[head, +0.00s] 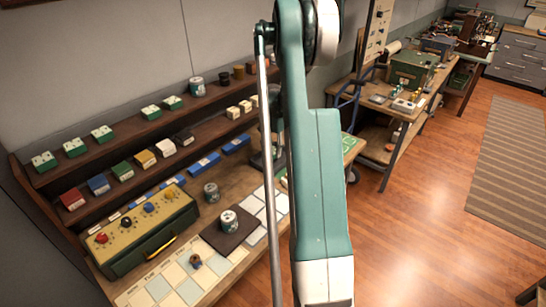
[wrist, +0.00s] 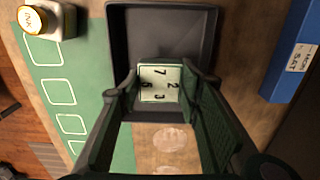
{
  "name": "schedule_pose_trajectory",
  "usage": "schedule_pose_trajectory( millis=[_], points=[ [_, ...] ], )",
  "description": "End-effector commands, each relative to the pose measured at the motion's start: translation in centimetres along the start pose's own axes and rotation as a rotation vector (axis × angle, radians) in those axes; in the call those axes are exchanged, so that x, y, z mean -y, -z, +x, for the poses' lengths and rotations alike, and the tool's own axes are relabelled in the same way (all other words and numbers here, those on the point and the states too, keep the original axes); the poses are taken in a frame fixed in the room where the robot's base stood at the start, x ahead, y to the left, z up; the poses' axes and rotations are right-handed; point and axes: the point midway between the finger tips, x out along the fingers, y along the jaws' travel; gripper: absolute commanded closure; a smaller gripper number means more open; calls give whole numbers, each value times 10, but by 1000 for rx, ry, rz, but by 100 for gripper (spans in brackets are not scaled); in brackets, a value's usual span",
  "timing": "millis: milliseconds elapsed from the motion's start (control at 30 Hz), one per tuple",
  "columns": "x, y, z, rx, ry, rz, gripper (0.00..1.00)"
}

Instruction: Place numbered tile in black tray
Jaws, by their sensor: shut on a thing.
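The numbered tile (wrist: 160,87) is a pale square with a green edge and several dark digits, in the middle of the wrist view. My gripper (wrist: 160,78) is shut on it, with one dark finger at each side. The black tray (wrist: 160,30) is at the top of the wrist view, open towards the camera, its dark floor bare there. The tile overlaps the tray's near part; I cannot tell whether it touches the tray floor. In the head view my arm hides the gripper, and I cannot make out the tile or tray.
A green mat (wrist: 95,85) with white outlined squares lies left of the tray. An ink bottle (wrist: 48,20) stands on it. A blue labelled box (wrist: 292,50) is at the right. In the head view, shelves (head: 120,145) with small boxes and a yellow-fronted control box (head: 140,233) stand left.

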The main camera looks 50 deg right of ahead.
Motion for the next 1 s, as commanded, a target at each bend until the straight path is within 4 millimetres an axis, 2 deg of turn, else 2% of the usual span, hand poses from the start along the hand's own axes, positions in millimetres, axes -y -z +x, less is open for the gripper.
schedule_pose_trajectory(
  millis=[300,700,1000],
  points=[
    [0,0,2,0,0,0,80],
    [0,0,36,0,0,0,80],
    [0,0,37,0,0,0,80]
  ],
)
